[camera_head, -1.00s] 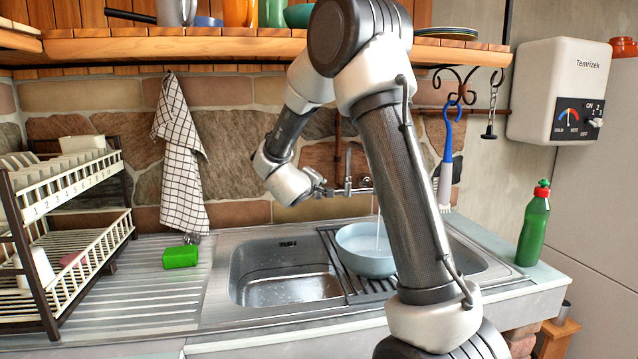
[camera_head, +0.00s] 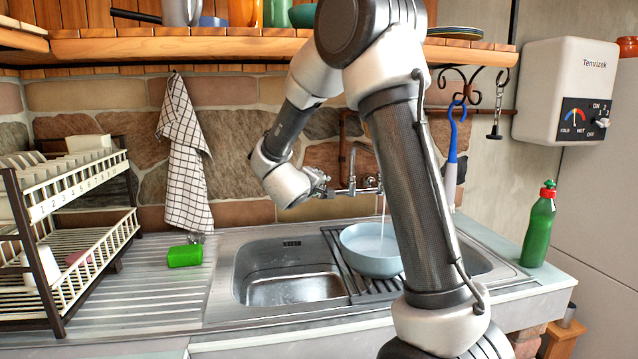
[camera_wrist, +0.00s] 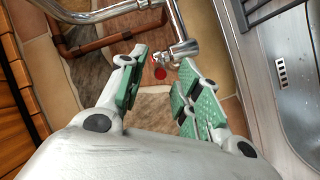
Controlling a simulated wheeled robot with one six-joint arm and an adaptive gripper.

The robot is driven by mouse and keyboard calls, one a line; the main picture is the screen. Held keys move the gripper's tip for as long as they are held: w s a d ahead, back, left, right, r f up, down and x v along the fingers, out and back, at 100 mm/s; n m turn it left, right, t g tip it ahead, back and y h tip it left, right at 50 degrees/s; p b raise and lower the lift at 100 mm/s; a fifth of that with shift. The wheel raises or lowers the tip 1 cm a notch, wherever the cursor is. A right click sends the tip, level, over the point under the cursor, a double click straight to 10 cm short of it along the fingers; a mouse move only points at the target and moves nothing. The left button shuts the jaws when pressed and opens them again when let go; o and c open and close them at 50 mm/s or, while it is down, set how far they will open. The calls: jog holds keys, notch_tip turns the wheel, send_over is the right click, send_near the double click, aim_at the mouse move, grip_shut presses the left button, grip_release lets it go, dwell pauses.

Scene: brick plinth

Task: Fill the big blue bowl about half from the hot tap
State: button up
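The light blue bowl (camera_head: 362,266) stands upright on a dark rack over the right part of the sink. A thin stream of water (camera_head: 383,208) falls from the tap (camera_head: 352,170) into it. My arm hides part of the bowl's right side, and I cannot tell the water level. My gripper (camera_head: 325,187) is at the left end of the tap by the wall. In the wrist view, my gripper (camera_wrist: 158,70) is open, its green-padded fingers apart. A red-marked tap handle (camera_wrist: 160,73) shows between and just beyond the fingertips; I cannot tell whether they touch it.
The left sink basin (camera_head: 290,288) is empty of objects. A dish rack (camera_head: 75,245) and a green sponge (camera_head: 185,256) are at the left. A green bottle (camera_head: 538,230) stands at the right. A water heater (camera_head: 565,90) hangs on the wall. A wooden shelf (camera_head: 200,48) runs above.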

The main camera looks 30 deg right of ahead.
jog(key=v, duration=0.8)
jog(key=shift+s+a, duration=0.25)
jog(key=shift+r, duration=0.1)
jog(key=shift+w+a, duration=0.1)
jog(key=shift+a, duration=0.15)
jog(key=c, duration=0.4)
jog(key=w+a+f+n, duration=0.1)
jog(key=a+f, duration=0.1)
jog(key=w+a+f+n, duration=0.1)
jog(key=a+f, duration=0.1)
jog(key=f, duration=0.1)
jog(key=w+a+f+n, duration=0.1)
jog(key=a+f, duration=0.1)
jog(key=shift+a+f+t+y, duration=0.15)
jog(key=shift+f+t+y, duration=0.05)
jog(key=shift+t+y, duration=0.1)
grip_shut()
jog(key=w+d+r+n+t+h, duration=0.1)
jog(key=w+d+r+n+h, duration=0.2)
jog(key=d, duration=0.7)
jog(key=shift+w+r+n, duration=0.5)
jog(key=shift+w+n, duration=0.5)
jog(key=shift+w, duration=0.3)
